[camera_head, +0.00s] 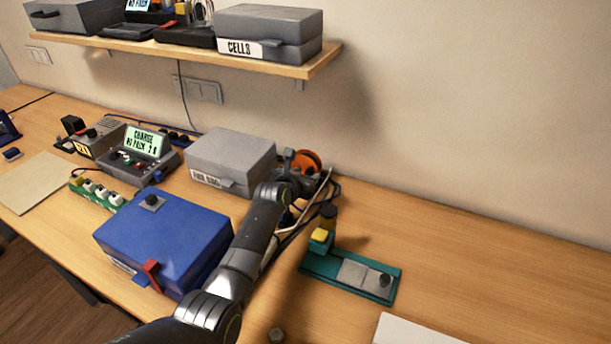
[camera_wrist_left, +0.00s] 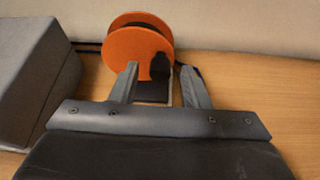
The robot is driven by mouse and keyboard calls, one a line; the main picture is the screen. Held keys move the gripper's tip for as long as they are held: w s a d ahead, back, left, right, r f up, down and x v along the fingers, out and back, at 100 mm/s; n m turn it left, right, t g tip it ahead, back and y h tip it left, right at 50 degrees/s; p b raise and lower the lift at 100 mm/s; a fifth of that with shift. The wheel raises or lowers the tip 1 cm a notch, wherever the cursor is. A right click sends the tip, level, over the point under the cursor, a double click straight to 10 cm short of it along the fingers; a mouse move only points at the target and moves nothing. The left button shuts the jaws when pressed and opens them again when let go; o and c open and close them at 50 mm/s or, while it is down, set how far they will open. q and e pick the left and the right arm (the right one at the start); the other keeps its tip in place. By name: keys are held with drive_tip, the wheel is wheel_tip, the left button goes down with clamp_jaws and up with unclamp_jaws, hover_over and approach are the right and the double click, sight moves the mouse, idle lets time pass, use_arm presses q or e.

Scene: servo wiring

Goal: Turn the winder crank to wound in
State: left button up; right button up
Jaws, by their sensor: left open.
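The winder shows as an orange reel (camera_head: 308,158) at the back of the bench, partly hidden behind my left gripper (camera_head: 298,170). In the left wrist view the orange reel (camera_wrist_left: 136,52) stands upright just beyond my fingers. A dark upright part, which looks like the crank handle (camera_wrist_left: 160,67), shows in front of the reel's right side, between the two fingertips in the picture. My left gripper is open, with its fingers apart on either side of that part. I cannot tell whether they touch it. My right gripper is not in view.
A grey box (camera_head: 231,160) stands close left of the winder. A blue case (camera_head: 165,238) lies beside my left arm. A teal fixture (camera_head: 349,276) with a yellow block sits right of the arm. Dark cables lie near the winder. The bench at right is mostly clear.

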use_arm(q)
drive_tip(key=shift+w, duration=0.1)
clamp_jaws()
idle(0.3)
drive_tip(key=shift+d, duration=0.1)
drive_tip(key=shift+d+f+m+y+p, duration=0.15)
drive_tip(key=shift+f+m+y+p, duration=0.25)
drive_tip(key=shift+m, duration=0.4)
drive_tip(key=shift+d+f+t, duration=0.1)
drive_tip(key=shift+f+t, duration=0.1)
drive_tip(key=shift+t, duration=0.1)
drive_tip(key=f+m+y+b, duration=0.1)
drive_tip(key=m+b, duration=0.1)
drive_tip(key=b, duration=0.3)
drive_tip(key=shift+f+t+y+b, duration=0.1)
drive_tip(key=shift+t+y+b, duration=0.2)
drive_tip(key=shift+t, duration=0.1)
drive_tip(key=shift+m+b, duration=0.6)
drive_tip(key=shift+b, duration=0.4)
